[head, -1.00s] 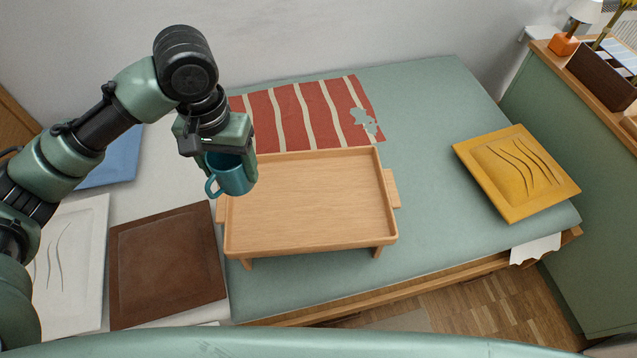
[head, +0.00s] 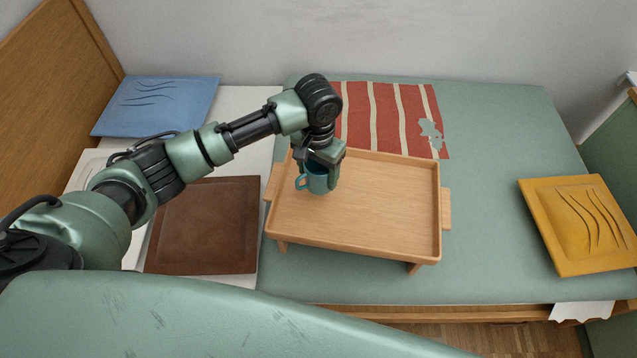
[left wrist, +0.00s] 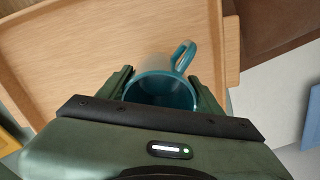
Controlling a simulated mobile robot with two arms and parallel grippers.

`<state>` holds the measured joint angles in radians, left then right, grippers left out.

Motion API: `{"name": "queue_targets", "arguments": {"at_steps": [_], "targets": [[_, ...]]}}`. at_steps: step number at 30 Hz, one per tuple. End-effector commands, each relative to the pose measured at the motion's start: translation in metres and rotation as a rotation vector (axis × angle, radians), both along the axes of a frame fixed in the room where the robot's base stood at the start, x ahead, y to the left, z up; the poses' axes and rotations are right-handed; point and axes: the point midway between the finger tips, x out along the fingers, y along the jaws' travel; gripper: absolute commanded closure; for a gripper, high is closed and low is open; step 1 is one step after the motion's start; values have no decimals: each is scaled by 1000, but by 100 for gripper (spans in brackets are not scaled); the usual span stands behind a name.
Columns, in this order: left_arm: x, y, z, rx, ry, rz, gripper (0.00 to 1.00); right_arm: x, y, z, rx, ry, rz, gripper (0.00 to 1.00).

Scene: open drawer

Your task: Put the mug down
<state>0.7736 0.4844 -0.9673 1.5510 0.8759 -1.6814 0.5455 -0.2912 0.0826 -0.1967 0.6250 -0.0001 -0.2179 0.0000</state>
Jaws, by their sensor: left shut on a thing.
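A teal mug (head: 315,181) is upright at the left part of a wooden bed tray (head: 375,215). My left gripper (head: 322,172) is shut on the mug from above, and its fingers hide part of the mug's body. The mug's handle points left in the head view. In the left wrist view the mug (left wrist: 162,88) sits between the two fingers (left wrist: 160,90), with its handle toward the upper right and the tray (left wrist: 85,45) below. I cannot tell whether the mug's base touches the tray. My right gripper is not in view.
The tray stands on a green bed (head: 490,130). A red striped cloth (head: 385,118) lies behind it. A brown cushion (head: 210,225) and a blue cushion (head: 160,103) are at left, a yellow cushion (head: 580,225) at right. The tray's middle and right are clear.

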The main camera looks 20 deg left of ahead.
Motion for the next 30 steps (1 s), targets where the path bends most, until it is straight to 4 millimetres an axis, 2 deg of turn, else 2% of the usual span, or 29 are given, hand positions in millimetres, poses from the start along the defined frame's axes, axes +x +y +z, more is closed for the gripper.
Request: {"name": "queue_targets", "arguments": {"at_steps": [5, 9, 12, 25, 26, 27, 30], "targets": [[1, 0, -15, -1, -1, 0, 90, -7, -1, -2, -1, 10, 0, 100], [0, 0, -37, 0, 1, 0, 90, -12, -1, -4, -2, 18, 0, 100], [0, 0, -47, 0, -1, 0, 90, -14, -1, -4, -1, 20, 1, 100], [1, -1, -52, -2, -1, 0, 90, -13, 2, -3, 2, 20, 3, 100], [0, -1, -53, -1, -2, 0, 27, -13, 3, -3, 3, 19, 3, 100], [0, -1, -53, -1, -2, 0, 16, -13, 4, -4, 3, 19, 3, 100], [0, 0, -53, -1, -2, 0, 13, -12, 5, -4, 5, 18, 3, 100]]}}
